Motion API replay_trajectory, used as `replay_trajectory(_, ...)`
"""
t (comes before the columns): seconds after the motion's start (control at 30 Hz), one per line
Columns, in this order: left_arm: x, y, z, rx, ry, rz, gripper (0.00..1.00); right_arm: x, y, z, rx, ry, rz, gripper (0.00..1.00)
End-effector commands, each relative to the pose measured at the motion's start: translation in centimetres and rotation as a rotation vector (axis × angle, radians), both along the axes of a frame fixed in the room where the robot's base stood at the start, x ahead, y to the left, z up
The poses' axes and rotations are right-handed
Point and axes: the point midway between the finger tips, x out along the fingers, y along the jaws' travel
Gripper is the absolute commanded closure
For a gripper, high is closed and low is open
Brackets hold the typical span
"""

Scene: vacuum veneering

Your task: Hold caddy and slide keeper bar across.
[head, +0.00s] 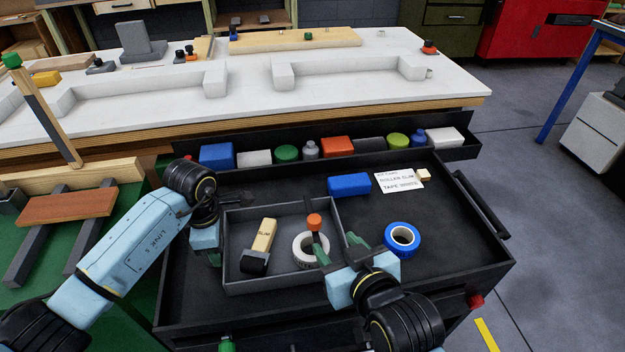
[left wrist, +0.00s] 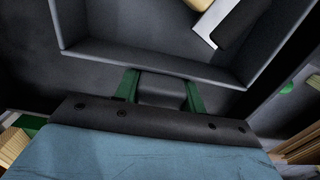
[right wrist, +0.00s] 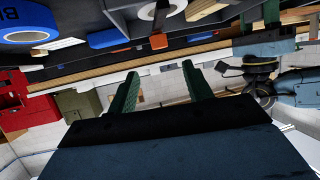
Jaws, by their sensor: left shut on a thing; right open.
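The grey open caddy (head: 340,210) sits on the black cart top, with a tan-and-black glue tool (head: 264,236) and a white tape roll (head: 305,250) inside. My left gripper (head: 219,236) is shut on a dark tab on the caddy's left side; the left wrist view shows this tab (left wrist: 160,90) between the green fingers. An orange knob (head: 314,221) on a dark stalk stands over the caddy, apparently part of the keeper bar; the bar itself is hard to make out. My right gripper (head: 334,224) is open beside the knob, which shows beyond its fingertips in the right wrist view (right wrist: 158,41).
A blue tape roll (head: 402,238) lies right of the caddy. A blue block (head: 349,185) and a white label card (head: 396,181) lie behind it. A rear trough (head: 466,152) holds several coloured items. The cart's right front is clear.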

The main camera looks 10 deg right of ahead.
Motion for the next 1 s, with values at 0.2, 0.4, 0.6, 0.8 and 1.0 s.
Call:
replay_trajectory(0.2, -0.01, -0.07, 0.01, -0.002, 0.000, -0.001, 0.84, 0.02, 0.00, 0.00, 0.000, 0.000, 0.000, 0.50)
replay_trajectory(0.4, -0.01, -0.07, 0.01, -0.002, 0.000, -0.001, 0.84, 0.02, 0.00, 0.00, 0.000, 0.000, 0.000, 0.50)
replay_trajectory(0.6, -0.01, -0.04, 0.01, -0.001, 0.000, -0.001, 0.38, 0.02, 0.01, 0.01, 0.001, 0.000, 0.000, 0.50)
replay_trajectory(0.8, 0.00, -0.02, 0.00, 0.000, 0.000, 0.000, 0.35, 0.02, 0.00, 0.00, 0.000, 0.000, 0.000, 0.50)
replay_trajectory(1.0, 0.10, 0.04, 0.75, 0.000, -0.003, 0.000, 0.35, 0.01, 0.00, 0.01, 0.000, 0.000, 0.000, 0.50)
